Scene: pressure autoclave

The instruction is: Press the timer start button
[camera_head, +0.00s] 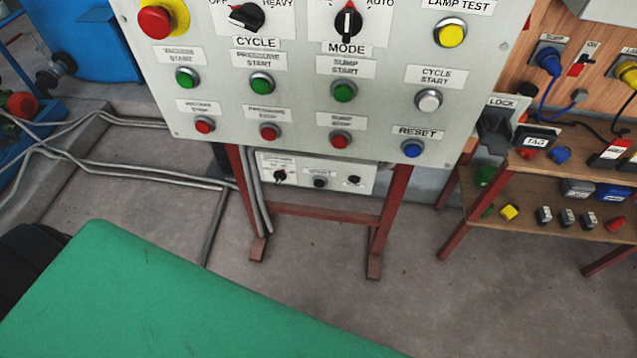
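A small grey control box (300,187) is mounted low between the red legs, under the big panel. It carries a dark knob (280,177) at left, a dark round button or knob (320,183) in the middle and another dark knob (354,181) at right. Its labels are too small to read, so I cannot tell which control is the timer start. The big grey panel (300,112) above has green, red, white, yellow and blue buttons; none has a legible timer label. Neither of my grippers is in view.
A green flat surface (170,300) fills the lower left foreground. A wooden shelf unit (535,235) with tags and small locks stands at right. Grey pipes (130,172) run along the floor at left. Bare concrete floor (480,310) lies in front of the panel stand.

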